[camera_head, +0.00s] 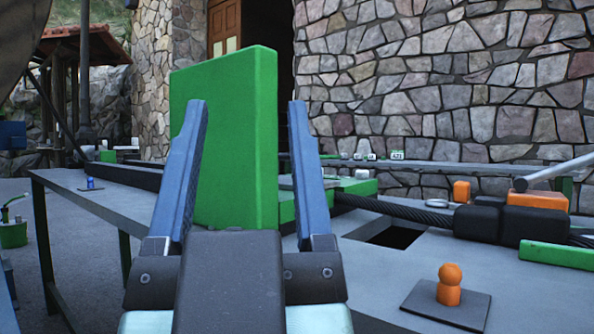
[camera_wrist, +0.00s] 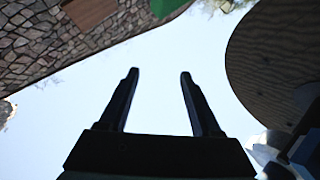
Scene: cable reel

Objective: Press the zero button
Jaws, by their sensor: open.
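My gripper (camera_head: 247,104) is open, its two blue fingers pointing up, with nothing held between them. It also shows open in the wrist view (camera_wrist: 158,75), against bright sky. In the head view a tall green block (camera_head: 236,130) stands behind the fingers and fills most of the gap between them. I cannot make out which thing is the zero button. A small white-green readout (camera_head: 397,155) sits far off on the back rail, its marks too small to read surely.
A grey bench (camera_head: 400,260) spans the scene, with a dark rectangular opening (camera_head: 396,237). An orange knob (camera_head: 449,285) stands on a dark plate at front right. A black cable (camera_head: 400,209) runs to black and orange blocks (camera_head: 510,222). A stone wall (camera_head: 450,90) is behind.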

